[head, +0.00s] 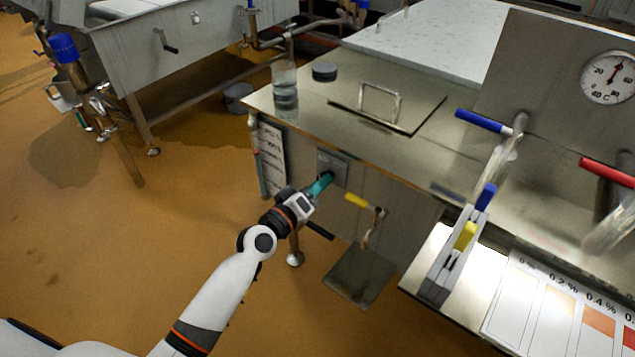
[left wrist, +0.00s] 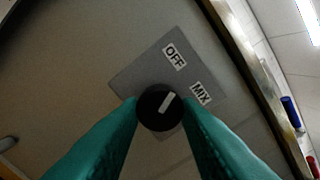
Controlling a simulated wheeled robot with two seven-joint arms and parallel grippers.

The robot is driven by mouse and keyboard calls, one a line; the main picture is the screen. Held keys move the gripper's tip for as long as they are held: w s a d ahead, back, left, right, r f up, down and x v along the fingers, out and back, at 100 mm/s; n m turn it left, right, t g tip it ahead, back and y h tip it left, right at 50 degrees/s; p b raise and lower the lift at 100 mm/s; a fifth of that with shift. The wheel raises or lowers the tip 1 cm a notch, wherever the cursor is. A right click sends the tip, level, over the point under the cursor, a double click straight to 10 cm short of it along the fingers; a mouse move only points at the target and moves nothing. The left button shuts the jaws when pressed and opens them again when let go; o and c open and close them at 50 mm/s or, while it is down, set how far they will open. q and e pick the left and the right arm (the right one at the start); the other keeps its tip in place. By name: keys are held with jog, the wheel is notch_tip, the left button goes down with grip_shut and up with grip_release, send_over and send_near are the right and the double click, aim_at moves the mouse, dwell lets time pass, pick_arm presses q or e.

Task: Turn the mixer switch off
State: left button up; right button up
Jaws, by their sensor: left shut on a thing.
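The mixer switch is a round black knob (left wrist: 160,107) with a white pointer line, on a grey plate (left wrist: 135,78) on the steel front panel. The plate carries the labels OFF (left wrist: 174,56) and MIX (left wrist: 200,93). The pointer line slants up and right, between the two labels. My left gripper (left wrist: 161,108) has its teal fingers shut on the knob, one on each side. In the head view the left gripper (head: 321,184) reaches the switch plate (head: 338,167) on the front of the steel unit; the knob is hidden there. My right gripper is not in view.
A yellow-handled valve (head: 357,201) sits right of the switch. A grey holder with yellow and blue parts (head: 445,262) and a colour chart (head: 548,297) lie at the lower right. A glass jar (head: 285,83) stands on the unit's top.

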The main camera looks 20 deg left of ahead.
pick_arm(q)
jog(key=shift+n, duration=0.8)
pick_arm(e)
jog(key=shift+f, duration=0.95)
pick_arm(q)
jog(key=o, duration=1)
jog(key=shift+s, duration=0.1)
jog(key=v, duration=1.2)
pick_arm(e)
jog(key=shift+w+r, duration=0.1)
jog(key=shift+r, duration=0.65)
